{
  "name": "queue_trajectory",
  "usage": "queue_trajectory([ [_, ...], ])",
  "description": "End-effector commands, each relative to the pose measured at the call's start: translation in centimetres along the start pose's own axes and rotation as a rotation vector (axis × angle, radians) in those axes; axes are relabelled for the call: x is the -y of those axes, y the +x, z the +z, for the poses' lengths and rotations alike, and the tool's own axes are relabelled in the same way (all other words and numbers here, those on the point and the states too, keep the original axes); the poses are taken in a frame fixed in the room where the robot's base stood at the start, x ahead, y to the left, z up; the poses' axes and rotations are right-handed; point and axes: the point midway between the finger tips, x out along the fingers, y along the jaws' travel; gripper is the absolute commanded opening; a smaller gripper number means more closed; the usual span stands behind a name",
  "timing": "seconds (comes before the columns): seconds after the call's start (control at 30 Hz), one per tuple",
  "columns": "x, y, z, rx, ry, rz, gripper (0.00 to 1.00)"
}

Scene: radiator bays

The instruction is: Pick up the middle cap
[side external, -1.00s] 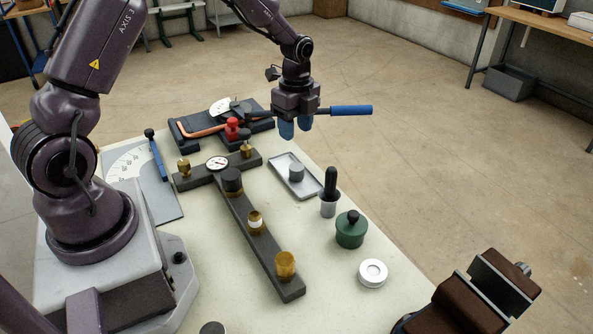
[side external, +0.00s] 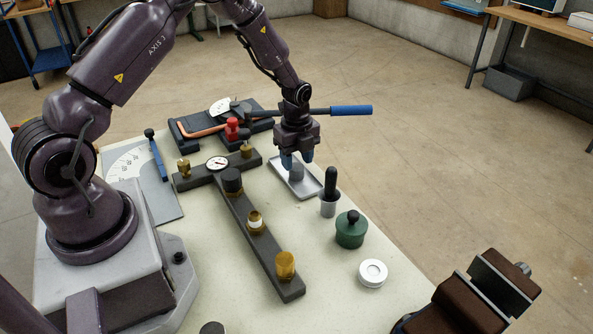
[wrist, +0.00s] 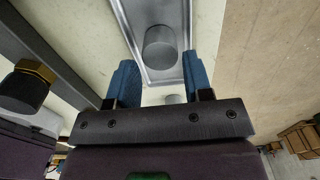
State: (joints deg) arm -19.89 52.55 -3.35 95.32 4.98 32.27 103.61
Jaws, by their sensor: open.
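A small grey cylindrical cap (side external: 296,173) stands in a shallow metal tray (side external: 307,190). In the wrist view the cap (wrist: 160,47) lies just beyond and between my blue fingertips. My gripper (side external: 297,160) is open, pointing down over the tray, with a finger on either side of the cap's line; contact cannot be told. A dark bar carries three fittings: a black cap (side external: 232,180) at the far end, a brass fitting with a white top and no cap (side external: 255,221) in the middle, and a brass cap (side external: 285,264) at the near end.
A black-handled tool in a grey cup (side external: 329,196), a green pot (side external: 350,230) and a white ring (side external: 373,272) stand right of the bar. A blue-handled lever (side external: 350,110) reaches out behind my gripper. A dark vise (side external: 480,290) is at the lower right.

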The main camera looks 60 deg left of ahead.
Motion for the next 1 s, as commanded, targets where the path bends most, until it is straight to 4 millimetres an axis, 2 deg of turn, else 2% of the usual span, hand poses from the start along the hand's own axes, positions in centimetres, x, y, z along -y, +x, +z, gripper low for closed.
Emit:
queue_trajectory([
  [0.1,0.0,1.9,0.1,-0.001,0.002,0.003,0.46],
  [0.2,0.0,2.6,0.1,0.000,0.001,0.001,0.46],
  [0.47,0.0,2.8,0.1,0.000,0.000,0.000,0.46],
  [0.6,0.0,2.8,0.1,0.000,0.000,0.000,0.15],
  [1.0,0.1,2.2,0.2,0.000,0.000,-0.002,0.15],
])
